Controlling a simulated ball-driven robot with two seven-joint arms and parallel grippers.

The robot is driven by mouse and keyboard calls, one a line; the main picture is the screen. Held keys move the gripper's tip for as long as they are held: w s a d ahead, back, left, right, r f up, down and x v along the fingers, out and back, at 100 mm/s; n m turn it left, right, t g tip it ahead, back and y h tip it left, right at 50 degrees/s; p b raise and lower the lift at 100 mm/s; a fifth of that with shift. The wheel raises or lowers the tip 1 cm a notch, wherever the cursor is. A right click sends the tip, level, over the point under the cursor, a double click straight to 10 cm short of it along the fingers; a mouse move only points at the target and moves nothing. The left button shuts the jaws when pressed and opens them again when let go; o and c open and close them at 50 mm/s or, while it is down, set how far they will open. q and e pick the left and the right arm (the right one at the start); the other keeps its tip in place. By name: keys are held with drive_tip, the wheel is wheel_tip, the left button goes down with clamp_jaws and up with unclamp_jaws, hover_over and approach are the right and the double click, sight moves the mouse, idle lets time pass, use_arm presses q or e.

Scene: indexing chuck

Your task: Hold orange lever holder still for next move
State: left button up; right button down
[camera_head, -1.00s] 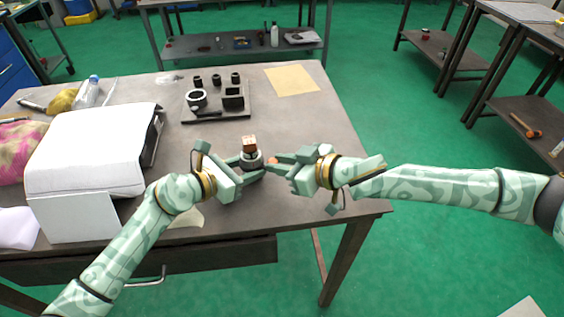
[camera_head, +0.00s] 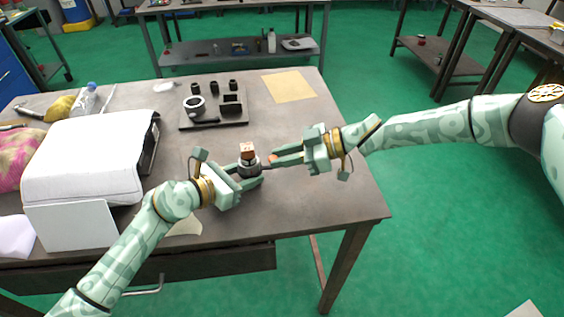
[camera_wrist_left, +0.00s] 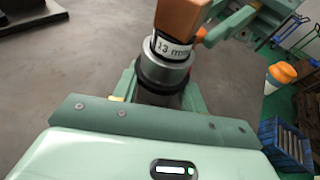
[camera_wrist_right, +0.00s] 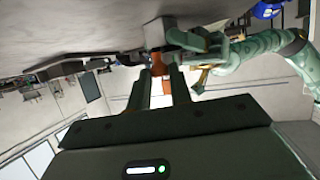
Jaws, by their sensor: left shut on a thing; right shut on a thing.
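A dark grey cylindrical chuck (camera_head: 248,167) stands upright near the table's front, with an orange-brown block (camera_head: 247,149) on top. The left wrist view shows the block (camera_wrist_left: 182,17) above a white band reading "13 mm" and the metal chuck body (camera_wrist_left: 163,68). My left gripper (camera_head: 253,174) is shut around the chuck's lower body from the left. An orange lever end (camera_wrist_left: 201,34) sticks out from the chuck's side. My right gripper (camera_head: 274,160) is shut on this orange lever holder; its fingers largely hide it. In the right wrist view, orange (camera_wrist_right: 157,68) shows between the fingertips.
A dark tray (camera_head: 222,122) with several black parts stands behind the chuck. A tan sheet (camera_head: 290,86) lies at the back right. A large white-covered box (camera_head: 85,160) fills the left side. The tabletop right of the chuck is clear up to the edge.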

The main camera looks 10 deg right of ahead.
drive_tip(key=shift+w+n+g, duration=0.6)
drive_tip(key=shift+n+g, duration=0.2)
drive_tip(key=shift+g, duration=0.15)
drive_tip(key=shift+w+n+g, duration=0.55)
drive_tip(key=shift+n+g, duration=0.25)
drive_tip(key=shift+g, duration=0.15)
drive_tip(key=shift+r, duration=0.1)
drive_tip(key=c, duration=1.3)
unclamp_jaws()
drive_tip(key=v, duration=1.2)
drive_tip(key=shift+w, duration=0.1)
